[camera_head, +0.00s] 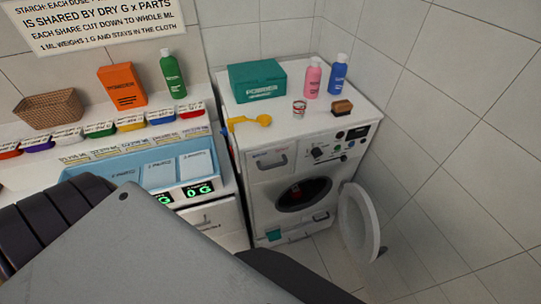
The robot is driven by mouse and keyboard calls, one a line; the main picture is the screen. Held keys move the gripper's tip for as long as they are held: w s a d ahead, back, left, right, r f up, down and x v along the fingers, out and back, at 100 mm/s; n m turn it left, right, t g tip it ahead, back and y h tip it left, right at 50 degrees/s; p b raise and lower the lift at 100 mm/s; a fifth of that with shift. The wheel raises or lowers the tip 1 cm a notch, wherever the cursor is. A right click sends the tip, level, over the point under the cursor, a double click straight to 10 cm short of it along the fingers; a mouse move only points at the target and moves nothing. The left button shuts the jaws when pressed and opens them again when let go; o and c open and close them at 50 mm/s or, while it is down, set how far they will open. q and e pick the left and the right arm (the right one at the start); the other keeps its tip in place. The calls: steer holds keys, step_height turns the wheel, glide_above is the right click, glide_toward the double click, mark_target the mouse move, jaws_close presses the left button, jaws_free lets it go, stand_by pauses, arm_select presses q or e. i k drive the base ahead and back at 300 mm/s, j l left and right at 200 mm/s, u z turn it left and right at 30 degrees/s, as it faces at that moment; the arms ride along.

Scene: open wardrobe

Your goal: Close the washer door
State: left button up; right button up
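The white washer (258,205) stands right of the counter, against the tiled wall. Its round door (374,218) is open, swung out to the right of the machine, with its disc seen at a slant. The dark round drum opening (304,195) is uncovered in the washer's front. Large grey and black parts of my own arm fill the lower left and bottom of the view. No fingertips of either gripper can be made out. Nothing of mine is seen touching the door.
On the washer top stand a green powder box (257,82), a pink bottle (313,78), a blue bottle (338,74), a yellow scoop (250,121), a small can (299,108) and a brush (342,107). A blue tray (143,158) lies on the left counter. The tiled wall is close right of the door.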

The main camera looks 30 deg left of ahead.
mark_target(371, 251)
steer(key=u, duration=0.85)
steer(key=k+l+z, duration=0.3)
steer(key=l, duration=0.25)
steer(key=l+z, duration=0.15)
steer(key=k+l, duration=0.05)
steer(key=l, duration=0.05)
